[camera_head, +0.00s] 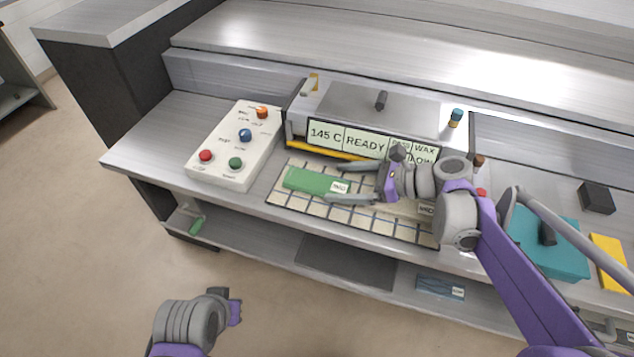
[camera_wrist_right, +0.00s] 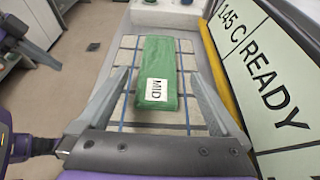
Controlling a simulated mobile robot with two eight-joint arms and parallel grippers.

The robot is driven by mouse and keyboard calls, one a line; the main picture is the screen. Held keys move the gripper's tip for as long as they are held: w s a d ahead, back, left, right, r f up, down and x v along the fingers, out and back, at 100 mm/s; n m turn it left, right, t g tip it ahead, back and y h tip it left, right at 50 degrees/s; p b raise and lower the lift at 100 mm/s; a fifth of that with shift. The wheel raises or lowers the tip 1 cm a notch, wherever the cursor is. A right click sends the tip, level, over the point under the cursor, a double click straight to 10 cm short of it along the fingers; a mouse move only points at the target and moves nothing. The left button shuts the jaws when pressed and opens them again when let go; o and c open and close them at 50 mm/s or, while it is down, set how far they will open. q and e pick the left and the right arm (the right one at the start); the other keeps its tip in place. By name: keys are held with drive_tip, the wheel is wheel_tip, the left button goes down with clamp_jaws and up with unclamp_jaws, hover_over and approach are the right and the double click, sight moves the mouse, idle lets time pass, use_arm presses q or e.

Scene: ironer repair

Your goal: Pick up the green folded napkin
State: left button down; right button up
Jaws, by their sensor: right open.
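The green folded napkin (camera_head: 312,180) lies flat on the pale gridded mat and carries a white label. In the right wrist view the napkin (camera_wrist_right: 157,70) runs lengthwise away from me, and its label reads MID. My right gripper (camera_head: 335,183) is open, its two fingers pointing left at the napkin's labelled end. In the right wrist view the fingers (camera_wrist_right: 158,80) show on either side of the napkin, apart from it. The exact height of the fingertips is hard to tell. My left gripper (camera_head: 233,306) is low at the bottom left, away from the napkin, its fingers unclear.
The white button panel (camera_head: 226,170) stands left of the mat (camera_head: 284,203). The display housing reading 145 C READY (camera_head: 345,138) and a yellow bar (camera_head: 325,150) stand close behind the napkin. A teal box (camera_head: 565,252) and a black block (camera_head: 596,198) are at the right.

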sight(316, 181)
drive_tip(key=x, duration=0.5)
drive_tip(key=shift+s+a+r, duration=0.1)
drive_tip(key=shift+r, duration=0.1)
drive_tip(key=c, duration=1.4)
drive_tip(key=shift+r, duration=0.1)
